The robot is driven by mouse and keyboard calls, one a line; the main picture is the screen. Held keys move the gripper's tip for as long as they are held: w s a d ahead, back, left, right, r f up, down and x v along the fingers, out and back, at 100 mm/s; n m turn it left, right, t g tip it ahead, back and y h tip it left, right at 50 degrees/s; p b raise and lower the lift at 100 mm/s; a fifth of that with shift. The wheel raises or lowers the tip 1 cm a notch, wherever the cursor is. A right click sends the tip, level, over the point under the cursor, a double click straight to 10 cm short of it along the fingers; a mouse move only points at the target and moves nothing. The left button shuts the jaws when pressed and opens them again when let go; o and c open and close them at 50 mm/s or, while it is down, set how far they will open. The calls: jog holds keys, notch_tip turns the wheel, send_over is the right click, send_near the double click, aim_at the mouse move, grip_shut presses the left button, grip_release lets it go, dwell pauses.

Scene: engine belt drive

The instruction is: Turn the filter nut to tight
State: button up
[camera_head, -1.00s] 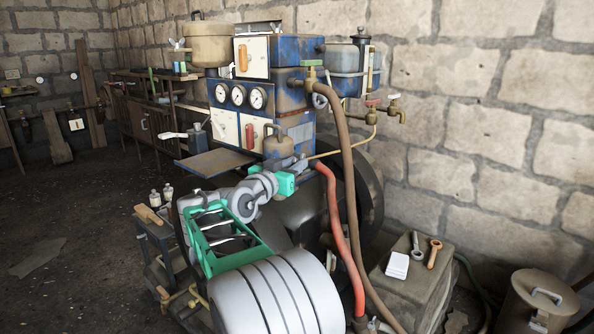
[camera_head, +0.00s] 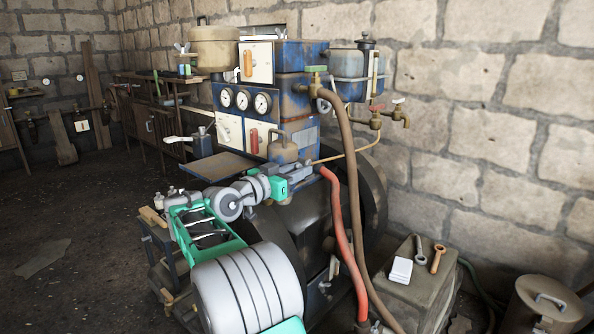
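My arm reaches up from the bottom of the head view to the front of the blue engine unit (camera_head: 292,103). My gripper (camera_head: 301,171) is small and grey in this view, just beyond the green wrist part. It is close below a brown can-like vessel (camera_head: 283,151) with a handle, where a thin brass pipe (camera_head: 345,154) starts. I cannot make out the filter nut; it may be hidden by the gripper or too small to tell. Whether the fingers are open or shut, or touch anything, does not show.
A red hose (camera_head: 341,230) and a brown hose (camera_head: 350,190) hang right of my gripper. A flat shelf (camera_head: 218,165) juts out to its left. A dark wheel (camera_head: 374,200) stands behind the hoses. A box (camera_head: 422,290) holding wrenches is at lower right.

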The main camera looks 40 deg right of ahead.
jog(key=shift+o, duration=1.4)
jog(key=shift+r, duration=0.1)
jog(key=shift+o, duration=0.2)
jog(key=shift+r, duration=0.15)
